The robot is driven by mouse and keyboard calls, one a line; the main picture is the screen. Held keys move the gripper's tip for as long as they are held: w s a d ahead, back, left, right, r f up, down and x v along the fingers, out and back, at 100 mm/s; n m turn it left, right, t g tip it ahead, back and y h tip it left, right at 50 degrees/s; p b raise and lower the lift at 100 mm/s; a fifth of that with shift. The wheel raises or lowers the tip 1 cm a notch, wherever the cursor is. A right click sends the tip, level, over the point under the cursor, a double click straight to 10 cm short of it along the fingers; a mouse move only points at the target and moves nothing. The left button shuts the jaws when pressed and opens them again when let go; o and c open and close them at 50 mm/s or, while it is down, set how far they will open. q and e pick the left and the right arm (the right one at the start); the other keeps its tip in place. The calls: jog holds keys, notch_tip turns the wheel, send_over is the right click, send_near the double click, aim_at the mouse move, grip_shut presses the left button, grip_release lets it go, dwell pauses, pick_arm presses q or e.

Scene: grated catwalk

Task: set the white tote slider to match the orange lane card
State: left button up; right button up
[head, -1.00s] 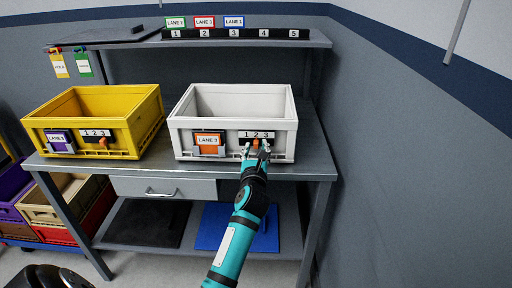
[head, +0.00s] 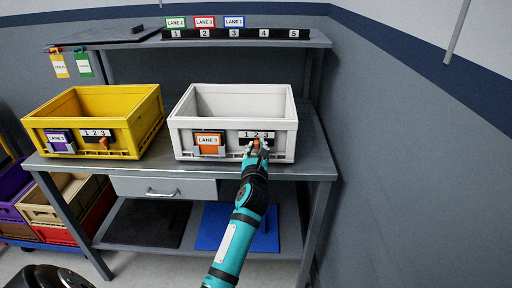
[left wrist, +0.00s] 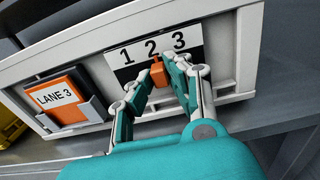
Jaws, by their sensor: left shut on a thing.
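The white tote (head: 183,135) stands on the bench. Its front bears an orange card (head: 209,151) reading LANE 3, also seen in the left wrist view (left wrist: 69,114). To the card's right is a plate (head: 257,134) marked 1, 2, 3, with a dark slot below the numbers. In the left wrist view the orange slider (left wrist: 157,74) sits under the 2. My left gripper (head: 256,148) is shut on the slider, with a finger on each side of it, seen in the left wrist view (left wrist: 158,88). The fingers partly hide the slider and slot. My right gripper is out of view.
A yellow tote (head: 119,144) with a purple card and its own slider stands to the left. The shelf above has a numbered rail (head: 235,34) with lane cards. A drawer (head: 140,188) is below the bench top. A wall closes the right side.

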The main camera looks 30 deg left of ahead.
pick_arm(q)
jog(key=shift+w+d, duration=0.35)
jog(key=shift+d, duration=0.25)
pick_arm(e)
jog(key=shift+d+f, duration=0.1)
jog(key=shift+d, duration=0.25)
pick_arm(q)
jog(key=shift+w+d+f+b, duration=0.1)
jog(key=shift+w+d+b, duration=0.25)
jog(key=shift+d, duration=0.3)
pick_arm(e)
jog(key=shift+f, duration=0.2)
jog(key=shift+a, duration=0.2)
pick_arm(q)
jog(key=o, duration=0.6)
jog(key=p+v, duration=0.2)
jog(key=v, duration=0.5)
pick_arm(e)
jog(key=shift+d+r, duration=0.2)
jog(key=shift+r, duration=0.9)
pick_arm(q)
jog(key=shift+w, duration=0.1)
